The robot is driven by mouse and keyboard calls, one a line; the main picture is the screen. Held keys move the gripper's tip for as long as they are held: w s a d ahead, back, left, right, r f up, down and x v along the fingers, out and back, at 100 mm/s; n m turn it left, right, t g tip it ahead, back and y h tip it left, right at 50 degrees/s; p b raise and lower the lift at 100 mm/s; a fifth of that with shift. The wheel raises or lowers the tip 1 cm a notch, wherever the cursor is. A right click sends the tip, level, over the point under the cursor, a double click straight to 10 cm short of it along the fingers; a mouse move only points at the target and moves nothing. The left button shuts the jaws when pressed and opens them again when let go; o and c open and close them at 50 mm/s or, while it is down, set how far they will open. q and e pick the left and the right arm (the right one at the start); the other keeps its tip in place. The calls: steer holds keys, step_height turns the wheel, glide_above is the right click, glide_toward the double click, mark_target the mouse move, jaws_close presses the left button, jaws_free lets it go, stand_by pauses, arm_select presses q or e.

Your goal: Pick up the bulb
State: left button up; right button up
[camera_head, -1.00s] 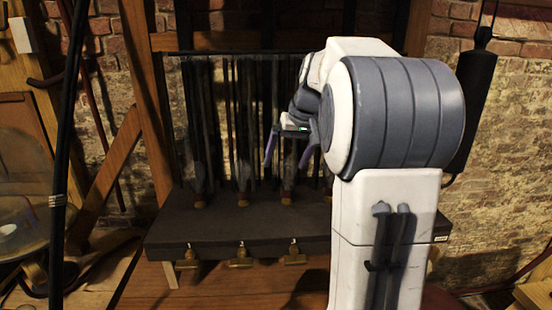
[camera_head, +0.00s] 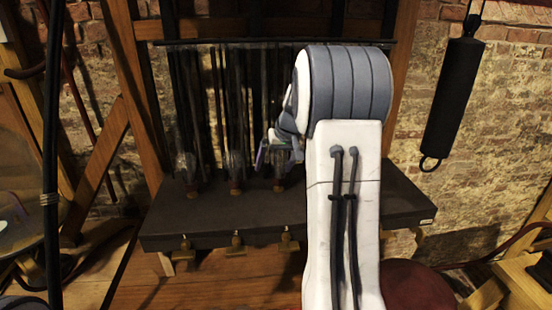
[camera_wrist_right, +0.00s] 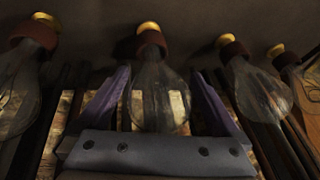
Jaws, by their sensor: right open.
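Several clear glass bulbs stand in a row on a dark shelf (camera_head: 330,212), each with a reddish-brown collar at its base. In the head view, a left bulb (camera_head: 187,168) and a middle bulb (camera_head: 236,165) show clearly; the one at my right gripper (camera_head: 277,158) is partly hidden by it. In the right wrist view, my right gripper (camera_wrist_right: 160,78) is open, its two purple fingers on either side of a bulb (camera_wrist_right: 156,92) with a brass cap. I cannot tell whether they touch the glass. My left gripper is not in view.
In the right wrist view, neighbouring bulbs stand close at left (camera_wrist_right: 25,95) and right (camera_wrist_right: 258,88). Dark vertical rods (camera_head: 215,105) rise behind the row. Brass fittings (camera_head: 236,245) line the shelf's front edge. A black cylinder (camera_head: 453,98) hangs at right.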

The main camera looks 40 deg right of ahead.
jaws_close()
stand_by(0.3)
